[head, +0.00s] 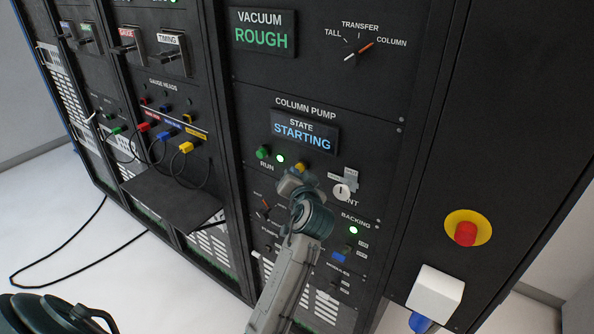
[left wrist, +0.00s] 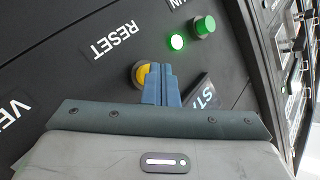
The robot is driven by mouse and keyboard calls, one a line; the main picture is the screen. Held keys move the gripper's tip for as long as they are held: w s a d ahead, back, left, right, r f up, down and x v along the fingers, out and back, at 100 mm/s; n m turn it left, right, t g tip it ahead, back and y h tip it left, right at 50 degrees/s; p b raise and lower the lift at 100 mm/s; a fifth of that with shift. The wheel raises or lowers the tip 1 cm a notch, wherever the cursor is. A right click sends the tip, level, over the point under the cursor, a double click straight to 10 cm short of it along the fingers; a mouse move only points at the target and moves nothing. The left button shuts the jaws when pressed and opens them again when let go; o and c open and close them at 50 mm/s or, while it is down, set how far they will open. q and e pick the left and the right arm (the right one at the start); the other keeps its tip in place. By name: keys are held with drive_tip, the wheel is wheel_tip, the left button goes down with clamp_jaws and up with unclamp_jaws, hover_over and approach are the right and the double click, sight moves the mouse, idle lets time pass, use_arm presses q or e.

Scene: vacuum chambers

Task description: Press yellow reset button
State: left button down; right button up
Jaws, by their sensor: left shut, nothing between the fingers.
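The yellow reset button (head: 300,167) is on the black column pump panel, below the state screen that reads STARTING. My left gripper (head: 297,178) is at the button and hides part of it. In the left wrist view the shut, empty blue fingers (left wrist: 161,84) overlap the right part of the yellow button (left wrist: 140,74), beside the RESET label (left wrist: 117,40). I cannot tell whether the fingertips touch the button or how far it is pressed in. My right gripper does not show.
A green button (head: 262,153) and a lit green lamp (head: 281,158) sit left of the yellow button. A key switch (head: 342,190) is to the right. A red emergency button (head: 465,233) and a white box (head: 436,290) are farther right. A shelf (head: 170,198) juts out at left.

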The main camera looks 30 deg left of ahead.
use_arm(q)
drive_tip(key=shift+s, duration=1)
drive_tip(key=shift+s+p, duration=0.1)
drive_tip(key=shift+p, duration=0.2)
drive_tip(key=s, duration=0.3)
drive_tip(key=s+p, duration=0.1)
drive_tip(key=shift+s+a, duration=0.25)
drive_tip(key=shift+s, duration=0.1)
